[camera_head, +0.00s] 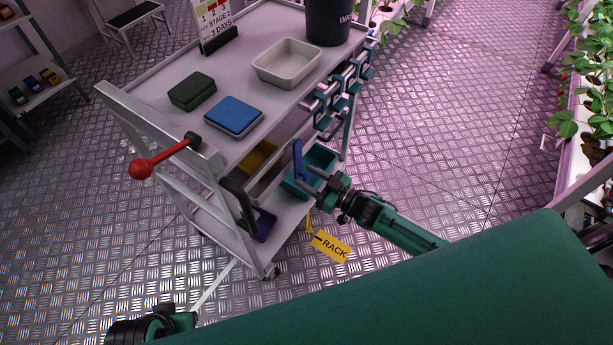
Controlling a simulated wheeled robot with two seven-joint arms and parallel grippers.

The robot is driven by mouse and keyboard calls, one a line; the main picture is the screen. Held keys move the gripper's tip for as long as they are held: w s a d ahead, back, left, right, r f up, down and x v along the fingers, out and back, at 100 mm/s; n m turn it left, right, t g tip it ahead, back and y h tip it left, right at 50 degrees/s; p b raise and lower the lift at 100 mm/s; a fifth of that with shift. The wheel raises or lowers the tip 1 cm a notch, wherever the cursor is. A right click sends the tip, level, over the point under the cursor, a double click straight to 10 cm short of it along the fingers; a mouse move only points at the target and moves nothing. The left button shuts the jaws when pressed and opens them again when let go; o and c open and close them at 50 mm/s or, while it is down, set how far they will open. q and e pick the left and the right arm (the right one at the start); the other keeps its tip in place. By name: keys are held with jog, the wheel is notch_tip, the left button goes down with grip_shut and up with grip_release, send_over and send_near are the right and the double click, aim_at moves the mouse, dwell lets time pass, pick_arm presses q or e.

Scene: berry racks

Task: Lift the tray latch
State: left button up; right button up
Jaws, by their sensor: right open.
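A blue upright lever (297,158), which may be the tray latch, stands at the right side of the grey cart (150,95), by a teal bin on its lower level. My right gripper (309,178) is open, right beside the lever's lower part. I cannot tell whether the lever is between the fingers. A red lever with a ball end (150,165) sticks out from the cart's near end. Part of my left arm shows at the bottom left; its jaws cannot be made out.
The cart top holds a green box (192,91), a blue box (234,115), a pale tray (287,62), a dark bucket (329,22) and a sign (213,22). Floor right of the cart is clear.

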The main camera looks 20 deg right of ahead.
jog(key=shift+w+a, duration=0.35)
jog(key=shift+w, duration=0.1)
grip_shut()
